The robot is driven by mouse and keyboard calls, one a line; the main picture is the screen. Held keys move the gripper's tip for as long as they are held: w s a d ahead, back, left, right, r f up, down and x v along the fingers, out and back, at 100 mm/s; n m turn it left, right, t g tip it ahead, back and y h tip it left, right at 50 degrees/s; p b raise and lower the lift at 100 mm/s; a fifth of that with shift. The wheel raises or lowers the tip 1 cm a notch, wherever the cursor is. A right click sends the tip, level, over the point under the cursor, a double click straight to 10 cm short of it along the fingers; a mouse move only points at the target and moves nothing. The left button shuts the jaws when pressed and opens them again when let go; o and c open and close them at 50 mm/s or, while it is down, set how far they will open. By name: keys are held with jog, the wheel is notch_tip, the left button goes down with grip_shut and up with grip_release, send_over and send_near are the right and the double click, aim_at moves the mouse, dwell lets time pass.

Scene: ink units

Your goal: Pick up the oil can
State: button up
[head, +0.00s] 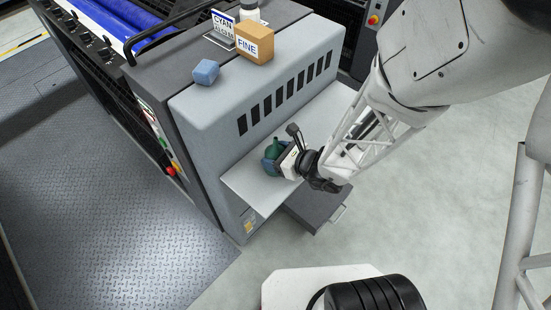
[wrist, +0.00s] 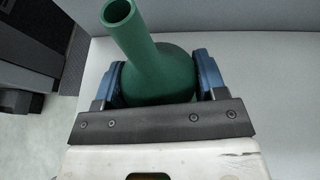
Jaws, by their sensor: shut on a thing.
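The green oil can (wrist: 160,62) with a long spout stands between the two blue finger pads of my gripper (wrist: 162,85) in the wrist view. The pads are shut on its rounded body from both sides. In the head view the oil can (head: 273,145) is small and partly covered by my gripper (head: 274,160), at the grey shelf on the machine's side. I cannot tell whether the can's base touches the shelf; its underside is hidden.
The white-grey shelf (head: 245,185) juts from the grey machine (head: 225,100). On the machine top are a blue block (head: 206,72), an orange box labelled FINE (head: 254,43), a CYAN sign (head: 223,22) and a white bottle (head: 249,10). An open drawer (head: 315,208) sits below the shelf.

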aim_at(278, 150)
jog(key=shift+r, duration=0.15)
jog(key=shift+r, duration=0.5)
jog(key=shift+s+d+r, duration=0.1)
jog(key=shift+s+r, duration=0.1)
jog(key=shift+r, duration=0.4)
jog(key=shift+s+d+r, duration=0.1)
jog(key=shift+s+r, duration=0.05)
jog(key=shift+r, duration=0.4)
jog(key=s+d, duration=0.2)
jog(key=s, duration=0.5)
jog(key=s+d+r, duration=0.1)
jog(key=s+d, duration=0.1)
jog(key=s, duration=0.5)
jog(key=shift+d+r, duration=0.2)
jog(key=shift+d, duration=0.2)
jog(key=shift+s, duration=0.2)
jog(key=shift+r, duration=0.1)
